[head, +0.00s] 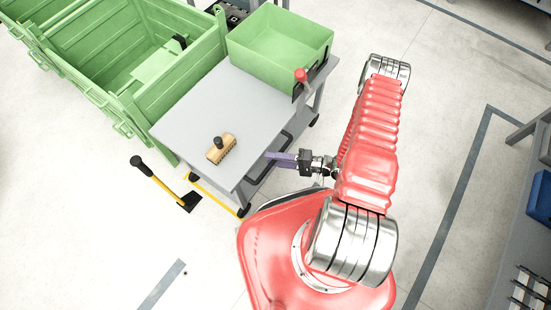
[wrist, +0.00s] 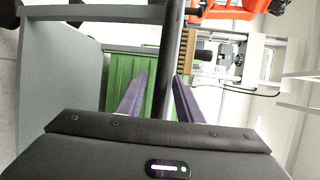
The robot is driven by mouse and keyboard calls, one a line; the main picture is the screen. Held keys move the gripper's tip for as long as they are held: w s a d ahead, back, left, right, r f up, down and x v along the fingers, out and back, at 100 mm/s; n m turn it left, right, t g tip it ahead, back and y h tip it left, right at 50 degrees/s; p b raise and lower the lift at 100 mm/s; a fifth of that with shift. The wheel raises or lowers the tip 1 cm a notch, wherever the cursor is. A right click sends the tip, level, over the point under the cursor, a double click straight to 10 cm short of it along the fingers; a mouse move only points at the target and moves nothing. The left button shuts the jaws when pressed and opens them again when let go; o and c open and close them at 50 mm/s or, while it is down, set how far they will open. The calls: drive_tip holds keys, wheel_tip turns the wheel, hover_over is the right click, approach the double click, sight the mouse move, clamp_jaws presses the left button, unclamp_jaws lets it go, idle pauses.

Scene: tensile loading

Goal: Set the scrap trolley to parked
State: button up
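The scrap trolley is a grey table on castors (head: 215,95) with a green bin (head: 278,48) on its top. A lever with a red knob (head: 301,76) stands at its right corner beside the bin. A dark handle bar (head: 290,148) runs along its right side; in the wrist view a dark bar (wrist: 172,50) lies between my purple fingers, close to the right one. My gripper (head: 270,156) reaches in from the right at the trolley's near right edge. In the wrist view the fingers (wrist: 161,82) are apart, with a gap left of the bar. Contact is unclear.
A wooden brush (head: 221,148) lies on the trolley top. Large green crates (head: 150,60) stand close behind left. A workbench (head: 520,235) is at right; floor between is clear.

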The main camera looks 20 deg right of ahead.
clamp_jaws()
idle(0.4)
